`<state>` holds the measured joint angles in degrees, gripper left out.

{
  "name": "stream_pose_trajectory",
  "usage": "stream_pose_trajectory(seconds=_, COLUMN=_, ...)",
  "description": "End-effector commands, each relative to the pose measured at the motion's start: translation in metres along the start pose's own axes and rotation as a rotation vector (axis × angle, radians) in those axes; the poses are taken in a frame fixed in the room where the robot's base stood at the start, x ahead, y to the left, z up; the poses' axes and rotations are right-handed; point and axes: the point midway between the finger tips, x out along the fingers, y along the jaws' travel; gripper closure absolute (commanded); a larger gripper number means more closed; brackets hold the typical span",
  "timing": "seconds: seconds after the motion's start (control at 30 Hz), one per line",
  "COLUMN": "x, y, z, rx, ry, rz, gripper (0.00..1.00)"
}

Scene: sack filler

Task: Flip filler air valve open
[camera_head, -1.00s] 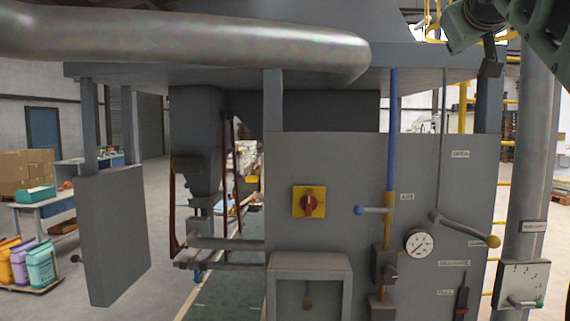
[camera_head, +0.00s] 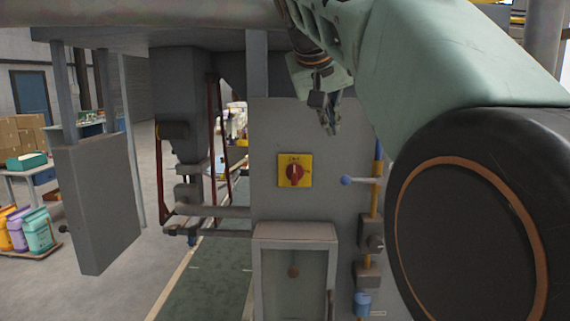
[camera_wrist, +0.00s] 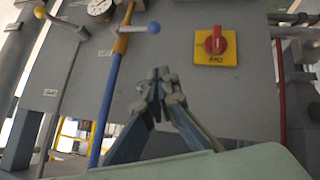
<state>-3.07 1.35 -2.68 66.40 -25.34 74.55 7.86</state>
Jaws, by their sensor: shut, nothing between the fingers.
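The air valve's lever with a blue ball end (camera_head: 346,181) sticks out to the left, level, from the blue and yellow air pipe (camera_head: 376,200) on the grey panel. In the wrist view, which looks upside down, the blue ball (camera_wrist: 154,28) and its short handle stand at the top, left of the middle. My gripper (camera_head: 331,130) is shut and empty, above and slightly left of the blue ball in the head view. In the wrist view its closed fingertips (camera_wrist: 160,76) are apart from the lever. My arm hides the panel's right part in the head view.
A yellow plate with a red rotary switch (camera_head: 295,171) sits left of the lever. The wrist view also shows a gauge (camera_wrist: 100,9) and a grey lever with a yellow ball (camera_wrist: 40,12). A box with a glazed front (camera_head: 294,232) juts out below.

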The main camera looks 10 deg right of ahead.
Motion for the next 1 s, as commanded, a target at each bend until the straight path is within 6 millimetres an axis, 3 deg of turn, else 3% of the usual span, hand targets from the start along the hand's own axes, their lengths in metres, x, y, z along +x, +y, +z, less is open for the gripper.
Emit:
stream_pose_trajectory(seconds=0.27, x=0.017, y=0.0, z=0.0, rx=-0.001, ry=-0.002, rz=0.0, gripper=1.0)
stream_pose_trajectory(seconds=0.7, x=0.105, y=0.0, z=0.003, rx=0.0, ry=-0.001, rz=-0.001, gripper=1.0)
stream_pose_trajectory(seconds=1.0, x=0.125, y=0.0, z=0.024, rx=-0.001, ry=0.002, rz=-0.001, gripper=1.0)
